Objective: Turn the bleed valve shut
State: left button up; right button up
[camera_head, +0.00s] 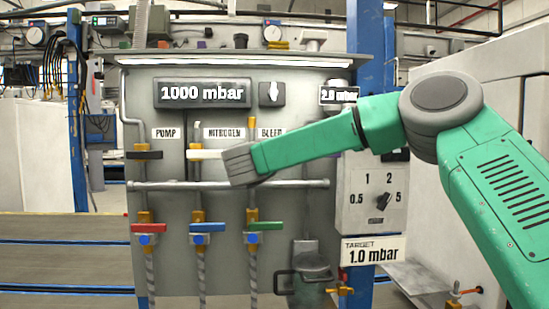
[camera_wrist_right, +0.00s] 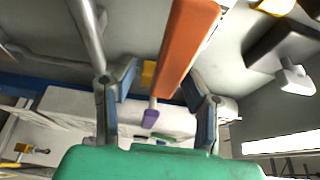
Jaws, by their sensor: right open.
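The grey panel (camera_head: 163,117) carries PUMP, NITROGEN and BLEED labels. My right arm reaches in from the right, and its dark wrist end (camera_head: 240,164) covers the valve place under the BLEED label (camera_head: 270,133). A brass stem (camera_head: 252,126) shows above it. The bleed valve's handle is hidden in the head view. In the right wrist view my right gripper (camera_wrist_right: 158,80) is open, with an orange lever (camera_wrist_right: 188,40) running between its fingers, apparently the bleed handle. I cannot tell whether the fingers touch it. My left gripper is not in view.
A black pump handle (camera_head: 145,155) and a white nitrogen handle (camera_head: 205,154) sit left of the wrist. Red (camera_head: 145,228), blue (camera_head: 207,227) and green (camera_head: 265,226) handles lie below a horizontal pipe (camera_head: 180,186). The display (camera_head: 203,93) reads 1000 mbar; a selector box (camera_head: 371,190) stands right.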

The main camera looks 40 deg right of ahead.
jog(key=shift+a, duration=0.3)
jog(key=v, duration=1.1)
jog(key=shift+s, duration=0.5)
